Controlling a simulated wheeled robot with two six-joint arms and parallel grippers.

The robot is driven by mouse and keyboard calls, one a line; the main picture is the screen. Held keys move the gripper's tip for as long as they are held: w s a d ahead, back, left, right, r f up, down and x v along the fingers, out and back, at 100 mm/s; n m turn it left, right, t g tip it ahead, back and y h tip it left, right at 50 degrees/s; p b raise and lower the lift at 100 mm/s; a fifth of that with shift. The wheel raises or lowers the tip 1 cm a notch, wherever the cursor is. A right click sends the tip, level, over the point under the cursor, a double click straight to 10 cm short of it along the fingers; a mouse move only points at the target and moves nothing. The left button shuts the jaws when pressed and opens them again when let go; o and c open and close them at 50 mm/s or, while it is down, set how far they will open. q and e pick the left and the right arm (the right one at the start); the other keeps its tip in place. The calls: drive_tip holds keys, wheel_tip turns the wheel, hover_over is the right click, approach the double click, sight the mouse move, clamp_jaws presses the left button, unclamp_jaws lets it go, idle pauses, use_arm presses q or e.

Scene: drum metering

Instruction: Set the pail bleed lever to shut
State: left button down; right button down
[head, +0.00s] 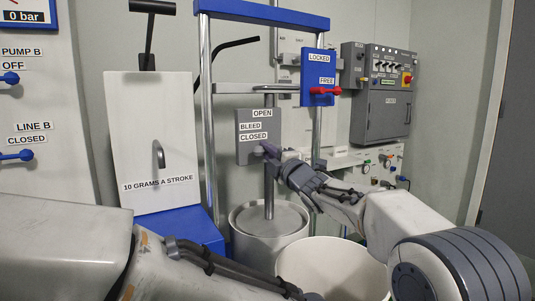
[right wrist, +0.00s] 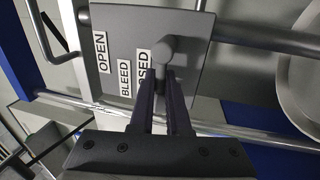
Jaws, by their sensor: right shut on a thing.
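The grey lever plate (head: 251,142) stands on a post above the pail (head: 268,222), with labels OPEN, BLEED and CLOSED from top to bottom. My right gripper (head: 264,150) reaches it from the right, at its lower right by the CLOSED label. In the right wrist view the plate (right wrist: 125,30) lies turned on its side. The grey lever's round end (right wrist: 169,48) is beside the CLOSED label and hides part of it. My right gripper (right wrist: 166,85) is shut on the lever, its fingers hiding much of it. My left gripper is out of view.
A blue frame (head: 262,13) with chrome uprights surrounds the post. A red lever (head: 324,91) sits by the LOCKED and FREE labels. An open white container (head: 335,245) stands below my right arm. A white panel (head: 150,130) is at the left, a grey control box (head: 383,118) behind.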

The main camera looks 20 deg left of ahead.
drive_tip(key=shift+s+a+n, duration=0.3)
drive_tip(key=shift+s+a, duration=0.1)
drive_tip(key=shift+s, duration=0.05)
drive_tip(key=c, duration=0.9)
unclamp_jaws()
drive_tip(key=shift+c, duration=0.2)
drive_tip(key=shift+o, duration=0.2)
drive_tip(key=shift+w+d, duration=0.1)
drive_tip(key=shift+d, duration=0.05)
drive_tip(key=shift+s+d+f, duration=0.1)
drive_tip(key=shift+s+d, duration=0.15)
drive_tip(key=shift+d, duration=0.15)
drive_tip(key=b+v, duration=0.1)
drive_tip(key=v, duration=0.8)
drive_tip(key=shift+s+b, duration=0.15)
drive_tip(key=shift+b, duration=0.25)
drive_tip(key=shift+d+f, duration=0.1)
drive_tip(key=shift+d, duration=0.05)
